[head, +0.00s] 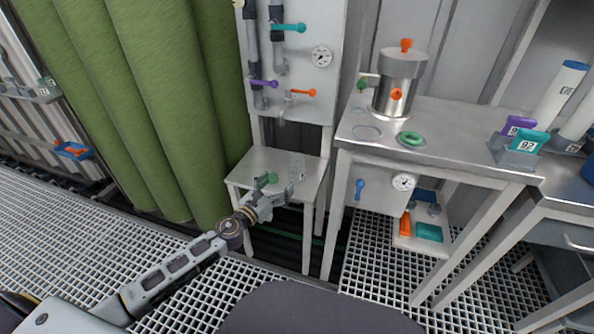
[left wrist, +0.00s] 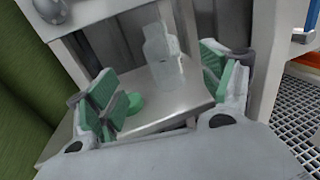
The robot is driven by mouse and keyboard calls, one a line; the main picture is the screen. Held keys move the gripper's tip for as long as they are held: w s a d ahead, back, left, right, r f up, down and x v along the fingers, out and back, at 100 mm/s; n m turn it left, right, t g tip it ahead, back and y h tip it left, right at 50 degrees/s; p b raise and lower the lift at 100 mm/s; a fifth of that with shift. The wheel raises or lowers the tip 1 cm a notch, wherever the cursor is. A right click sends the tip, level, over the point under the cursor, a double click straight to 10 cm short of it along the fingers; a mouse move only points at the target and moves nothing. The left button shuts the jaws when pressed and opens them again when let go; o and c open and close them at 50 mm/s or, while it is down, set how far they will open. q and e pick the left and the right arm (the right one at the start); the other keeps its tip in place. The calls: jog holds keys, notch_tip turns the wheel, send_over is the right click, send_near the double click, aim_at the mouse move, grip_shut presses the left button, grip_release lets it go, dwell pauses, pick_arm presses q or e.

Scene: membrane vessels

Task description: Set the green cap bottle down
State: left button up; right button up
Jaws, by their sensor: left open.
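A pale, translucent bottle (head: 297,161) stands upright on the small steel table (head: 262,160); it also shows in the left wrist view (left wrist: 163,62). No cap can be made out on its top. A round green piece (left wrist: 135,102), perhaps a cap, lies on the tabletop to the left of the bottle's base. My left gripper (head: 280,188) is open at the table's front. In the left wrist view its green-padded fingers (left wrist: 165,92) are spread on either side of the bottle, with gaps between pads and bottle. My right gripper is not in view.
A valve panel (head: 300,60) with coloured handles and a gauge rises behind the table. A steel bench (head: 460,122) to the right holds a metal vessel (head: 400,82) and a green ring (head: 411,139). Green curtains (head: 150,90) hang at left.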

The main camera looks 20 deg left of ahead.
aim_at(292, 169)
pick_arm(q)
jog(key=shift+x, duration=3.15)
jog(key=shift+w+d, duration=0.15)
jog(key=shift+w, duration=0.45)
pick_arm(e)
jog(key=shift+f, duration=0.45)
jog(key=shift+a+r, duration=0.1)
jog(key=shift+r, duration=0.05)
pick_arm(q)
jog(key=shift+w, duration=0.1)
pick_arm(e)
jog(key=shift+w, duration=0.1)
